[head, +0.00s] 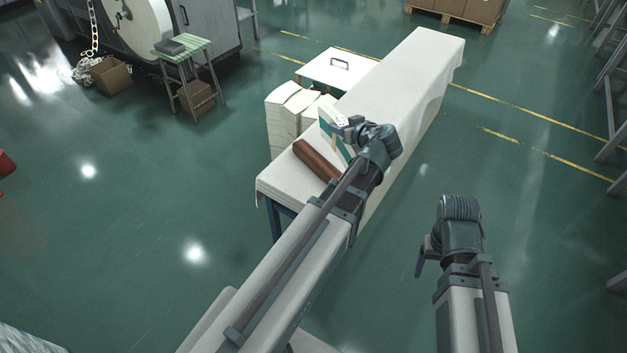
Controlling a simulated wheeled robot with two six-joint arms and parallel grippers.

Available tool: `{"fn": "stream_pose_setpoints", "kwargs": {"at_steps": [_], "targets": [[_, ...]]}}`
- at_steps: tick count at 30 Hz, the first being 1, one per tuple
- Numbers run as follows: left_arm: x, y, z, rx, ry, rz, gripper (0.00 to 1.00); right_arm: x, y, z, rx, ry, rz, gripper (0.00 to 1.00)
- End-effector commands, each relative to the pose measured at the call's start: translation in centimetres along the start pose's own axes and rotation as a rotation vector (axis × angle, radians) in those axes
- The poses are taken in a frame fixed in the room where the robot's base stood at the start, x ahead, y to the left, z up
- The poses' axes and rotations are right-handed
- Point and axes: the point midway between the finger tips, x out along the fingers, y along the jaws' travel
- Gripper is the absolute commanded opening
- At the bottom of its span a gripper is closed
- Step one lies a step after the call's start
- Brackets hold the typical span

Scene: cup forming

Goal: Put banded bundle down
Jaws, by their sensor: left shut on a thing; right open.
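The banded bundle (327,117) is a pale stack with a teal strip, tilted at the near part of the white-covered table (411,70). My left gripper (345,126) is shut on it, and the gripper and wrist hide part of it. Whether the bundle touches the tabletop I cannot tell. My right gripper (424,256) is open and empty, over the floor to the right of the table.
A brown roll (316,161) lies on the table beside the bundle. The table's far part is bare. A green stool (184,48) and machine stand at upper left.

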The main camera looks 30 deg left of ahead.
Motion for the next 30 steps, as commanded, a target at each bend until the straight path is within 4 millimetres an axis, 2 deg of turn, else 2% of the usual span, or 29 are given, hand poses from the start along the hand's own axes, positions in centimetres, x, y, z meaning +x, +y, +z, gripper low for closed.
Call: {"fn": "stream_pose_setpoints", "kwargs": {"at_steps": [1,3,9,12,15,20,27,30], "targets": [[0.5,-0.5,3.2,-0.003,0.001,-0.010,0.00,3.1,-0.3,-0.2,0.000,0.000,0.000,0.75],[0.3,-1.0,5.6,-0.012,0.000,-0.029,0.00,5.1,-0.5,-0.3,0.000,0.000,0.000,0.75],[0.0,-2.7,11.6,-0.038,0.003,-0.081,0.00,10.3,-1.0,-0.6,-0.001,0.000,0.000,0.75],[-0.2,-3.3,13.9,-0.050,0.006,-0.103,0.00,12.4,-1.2,-0.7,-0.001,0.000,0.000,0.75],[-0.3,-3.9,15.6,-0.059,0.010,-0.121,0.00,13.9,-1.3,-0.8,-0.001,0.000,0.000,0.75],[-0.6,-4.5,17.1,-0.069,0.013,-0.138,0.00,15.2,-1.5,-0.9,-0.001,0.000,0.000,0.75],[-0.7,-4.7,17.4,-0.074,0.015,-0.145,0.00,15.4,-1.5,-0.9,-0.001,0.000,0.000,0.75],[0.0,-4.6,17.1,-0.075,0.015,-0.147,0.00,15.5,-1.5,-0.9,-0.001,0.000,0.000,0.75]]}}
